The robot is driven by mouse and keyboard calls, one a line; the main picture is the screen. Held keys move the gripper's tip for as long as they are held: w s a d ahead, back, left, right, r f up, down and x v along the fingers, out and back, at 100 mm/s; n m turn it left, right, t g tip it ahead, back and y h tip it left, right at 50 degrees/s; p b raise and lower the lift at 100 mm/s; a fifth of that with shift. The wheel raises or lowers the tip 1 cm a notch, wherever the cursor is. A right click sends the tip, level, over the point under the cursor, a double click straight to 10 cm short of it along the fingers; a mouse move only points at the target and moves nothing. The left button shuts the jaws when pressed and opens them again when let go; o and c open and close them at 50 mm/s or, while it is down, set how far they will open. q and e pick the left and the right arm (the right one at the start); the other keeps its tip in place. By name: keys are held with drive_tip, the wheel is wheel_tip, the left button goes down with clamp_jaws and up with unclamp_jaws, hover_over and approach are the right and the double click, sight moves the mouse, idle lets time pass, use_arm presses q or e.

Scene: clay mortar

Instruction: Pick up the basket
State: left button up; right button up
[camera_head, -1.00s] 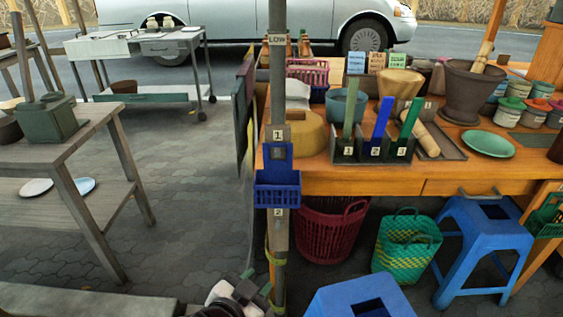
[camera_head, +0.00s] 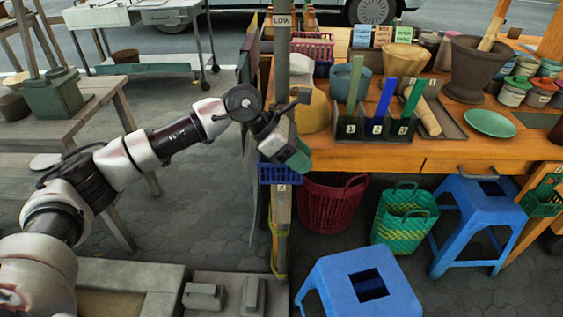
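Several baskets show. A small blue slatted basket (camera_head: 280,174) hangs on the grey pole, its upper part hidden behind my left gripper. A dark red basket (camera_head: 330,206) and a green-yellow woven basket (camera_head: 404,218) with two handles stand on the paving under the orange table. My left arm reaches in from the lower left. My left gripper (camera_head: 298,158) is in front of the pole at the blue basket's top. I cannot tell whether it touches the basket or whether its fingers are open. My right gripper is out of view.
The orange table (camera_head: 400,158) holds a three-slot tool rack (camera_head: 375,128), mortars and a green plate (camera_head: 490,123). Blue stools (camera_head: 350,275) stand in front and at right. A grey wooden table (camera_head: 88,122) is at left, with open paving between.

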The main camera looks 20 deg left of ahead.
use_arm(q)
drive_tip(key=w+a+r+y, duration=0.2)
drive_tip(key=a+y, duration=0.3)
drive_tip(key=a, duration=0.5)
hover_over(276, 183)
drive_tip(key=a, duration=0.1)
wheel_tip(276, 183, down, 5)
drive_tip(key=x, duration=0.2)
drive_tip(key=a+x, duration=0.1)
drive_tip(key=x, duration=0.2)
drive_tip(key=shift+s+d+f, duration=0.1)
drive_tip(key=shift+s+f, duration=0.05)
drive_tip(key=shift+f, duration=0.35)
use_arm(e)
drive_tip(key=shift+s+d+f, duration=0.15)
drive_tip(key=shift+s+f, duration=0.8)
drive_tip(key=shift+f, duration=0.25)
use_arm(q)
clamp_jaws()
